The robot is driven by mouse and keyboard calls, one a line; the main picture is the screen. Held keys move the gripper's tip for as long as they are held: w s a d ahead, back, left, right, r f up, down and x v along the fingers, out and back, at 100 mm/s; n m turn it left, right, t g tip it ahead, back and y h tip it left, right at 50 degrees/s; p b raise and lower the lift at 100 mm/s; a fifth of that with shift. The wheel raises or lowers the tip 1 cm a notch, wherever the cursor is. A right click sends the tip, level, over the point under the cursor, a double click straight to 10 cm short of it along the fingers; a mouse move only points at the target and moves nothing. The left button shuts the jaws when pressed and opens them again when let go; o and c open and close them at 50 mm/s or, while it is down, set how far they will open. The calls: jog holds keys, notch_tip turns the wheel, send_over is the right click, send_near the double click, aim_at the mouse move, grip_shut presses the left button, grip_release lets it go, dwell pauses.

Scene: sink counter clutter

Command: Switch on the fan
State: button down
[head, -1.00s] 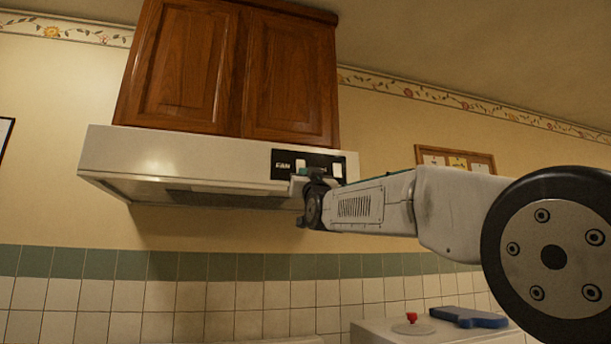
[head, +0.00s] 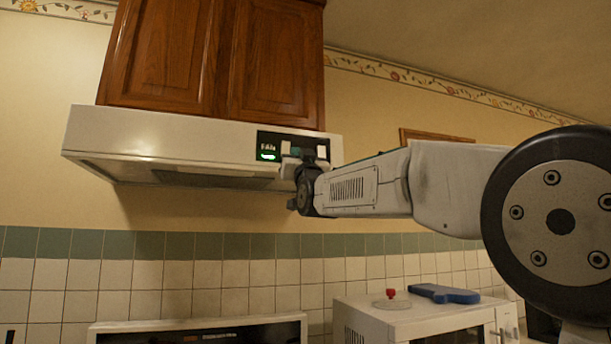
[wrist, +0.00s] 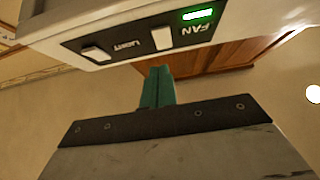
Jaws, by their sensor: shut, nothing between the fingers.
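The white range hood (head: 170,135) has a black control panel (wrist: 120,45) on its front edge, shown upside down in the wrist view. The white fan switch (wrist: 161,38) sits beside the FAN label, and a green indicator (wrist: 197,14) is lit there. The green glow (head: 268,156) also shows in the head view. The light switch (wrist: 95,54) sits by the LIGHT label. My gripper (wrist: 158,72) has teal fingers closed together and empty. Its tips are close to the panel near the fan switch, with a small gap visible in the wrist view.
Wooden cabinets (head: 215,60) stand above the hood. Below are a white appliance (head: 385,318) with a red-knobbed lid (head: 391,296) and a blue object (head: 444,293) on top, and a stove back panel (head: 200,326). The space under the hood is open.

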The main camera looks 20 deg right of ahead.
jog(key=w+f+v, duration=0.1)
jog(key=v, duration=0.8)
jog(key=shift+w+f, duration=0.2)
jog(key=shift+f, duration=0.2)
jog(key=shift+w, duration=0.1)
